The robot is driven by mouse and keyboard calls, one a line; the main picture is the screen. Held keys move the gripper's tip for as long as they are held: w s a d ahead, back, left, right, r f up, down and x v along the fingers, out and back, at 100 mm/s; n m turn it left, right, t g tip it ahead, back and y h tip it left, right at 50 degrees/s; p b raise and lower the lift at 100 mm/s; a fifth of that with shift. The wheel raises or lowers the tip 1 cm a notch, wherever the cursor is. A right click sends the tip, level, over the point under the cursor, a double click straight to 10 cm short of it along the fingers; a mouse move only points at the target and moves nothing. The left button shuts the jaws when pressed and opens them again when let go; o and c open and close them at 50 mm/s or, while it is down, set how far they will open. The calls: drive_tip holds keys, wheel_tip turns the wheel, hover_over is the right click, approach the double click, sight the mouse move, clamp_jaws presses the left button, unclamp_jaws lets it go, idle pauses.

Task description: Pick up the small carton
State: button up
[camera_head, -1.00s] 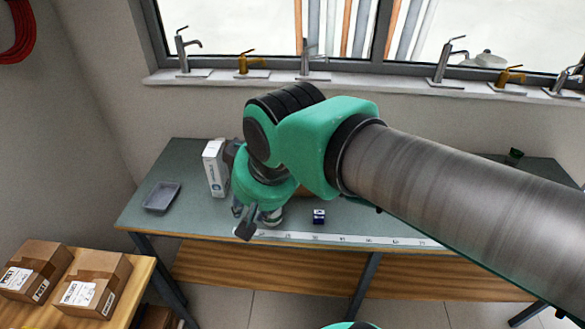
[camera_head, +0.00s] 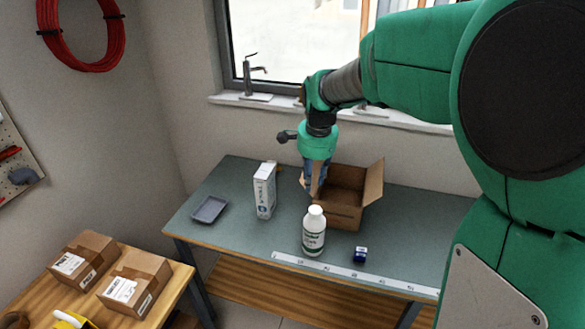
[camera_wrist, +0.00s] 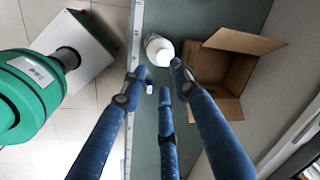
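My gripper (camera_head: 313,190) points down at the left side of an open cardboard box, behind the white bottle and to the back left of the carton. In the wrist view, my gripper's (camera_wrist: 157,79) blue fingers are spread with nothing between them. Whether its tips touch the box is hard to tell.
A white bottle (camera_head: 314,232) stands left of the carton. The open cardboard box (camera_head: 345,214) stands behind it. A tall white box (camera_head: 264,191) and a grey tray (camera_head: 209,209) are further left. The table right of the carton looks clear.

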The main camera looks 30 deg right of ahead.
drive_tip(key=w+d+f+m, duration=0.2)
drive_tip(key=d+f+m, duration=0.1)
drive_tip(key=d+f, duration=0.2)
drive_tip(key=w+d+f+m+g, duration=0.1)
drive_tip(key=w+d+f+m, duration=0.2)
drive_tip(key=d+f, duration=0.3)
drive_tip(key=w+d+f+m+g, duration=0.1)
drive_tip(key=w+d+f+m, duration=0.1)
drive_tip(key=d+f+m, duration=0.2)
drive_tip(key=shift+w+d+f+y, duration=0.2)
drive_tip(key=shift+d+f+y, duration=0.2)
drive_tip(key=shift+d+f, duration=0.85)
drive_tip(key=shift+a+f, duration=0.1)
drive_tip(key=shift+f, duration=0.05)
wheel_tip(320, 180, down, 8)
drive_tip(key=shift+f+b, duration=0.15)
drive_tip(key=shift+b, duration=0.2)
drive_tip(key=shift+f, duration=0.15)
drive_tip(key=shift+s+a+f+b, duration=0.1)
drive_tip(key=shift+f+b, duration=0.15)
drive_tip(key=shift+f, duration=1)
drive_tip(key=shift+a+f+b, duration=0.1)
drive_tip(key=shift+f+b, duration=0.15)
drive_tip(key=shift+f, duration=0.95)
drive_tip(key=shift+d, duration=0.1)
clamp_jaws()
